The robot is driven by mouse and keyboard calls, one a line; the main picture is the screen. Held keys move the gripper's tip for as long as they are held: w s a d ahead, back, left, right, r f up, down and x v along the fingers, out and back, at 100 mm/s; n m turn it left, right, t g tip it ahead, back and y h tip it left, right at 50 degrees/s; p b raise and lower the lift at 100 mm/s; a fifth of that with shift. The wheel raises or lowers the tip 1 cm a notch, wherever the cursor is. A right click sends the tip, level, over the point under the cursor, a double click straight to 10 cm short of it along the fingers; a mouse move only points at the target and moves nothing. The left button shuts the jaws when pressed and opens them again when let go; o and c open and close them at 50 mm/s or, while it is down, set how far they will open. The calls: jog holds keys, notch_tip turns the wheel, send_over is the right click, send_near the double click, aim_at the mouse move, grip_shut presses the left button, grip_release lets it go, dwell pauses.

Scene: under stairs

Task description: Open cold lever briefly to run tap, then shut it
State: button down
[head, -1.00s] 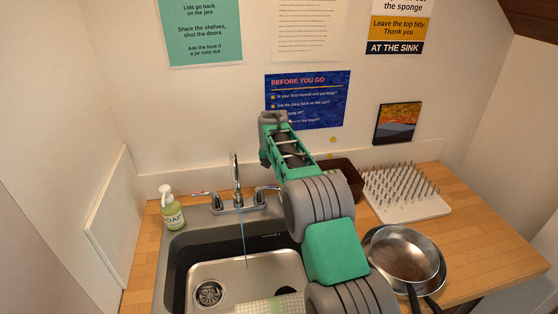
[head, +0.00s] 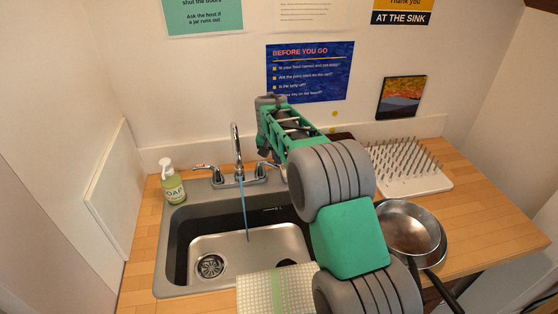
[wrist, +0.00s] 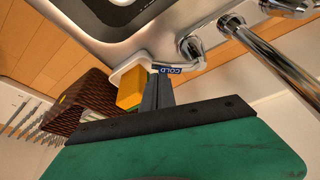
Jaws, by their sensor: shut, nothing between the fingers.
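The chrome tap (head: 236,150) stands behind the sink, and a blue stream of water (head: 243,212) runs from its spout into the basin. The red-marked lever (head: 205,168) is at its left. The cold lever, at the tap's right, is partly hidden by my arm in the head view; in the wrist view its blue COLD label (wrist: 171,70) shows. My gripper (wrist: 158,88) is shut and empty, its tips close beside the cold lever. I cannot tell whether they touch it.
A soap bottle (head: 172,182) stands left of the sink (head: 180,245). A brown basket (wrist: 82,105) and a yellow block (wrist: 130,88) sit near the gripper. A spiked drying rack (head: 425,185) and pans (head: 410,232) are at right. A checked cloth (head: 262,292) lies at the sink front.

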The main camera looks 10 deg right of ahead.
jog(key=shift+s+a+f, duration=0.1)
jog(key=d+b+v, duration=0.1)
jog(key=v, duration=0.6)
jog(key=s+a+f+n+g, duration=0.2)
jog(key=s+f+n, duration=0.1)
jog(key=s+f, duration=0.65)
jog(key=s, duration=0.7)
jog(key=s+n+y, duration=0.1)
jog(key=s, duration=0.7)
jog(key=s+f+n+g, duration=0.1)
jog(key=s, duration=0.7)
jog(key=shift+s, duration=0.15)
jog(key=shift+s+d+r, duration=0.25)
jog(key=shift+s+r, duration=0.55)
jog(key=shift+s, duration=0.15)
notch_tip(320, 180, up, 7)
jog(key=w+d+t, duration=0.1)
jog(key=t, duration=0.2)
jog(key=shift+d+m, duration=0.2)
jog(key=shift+m, duration=0.1)
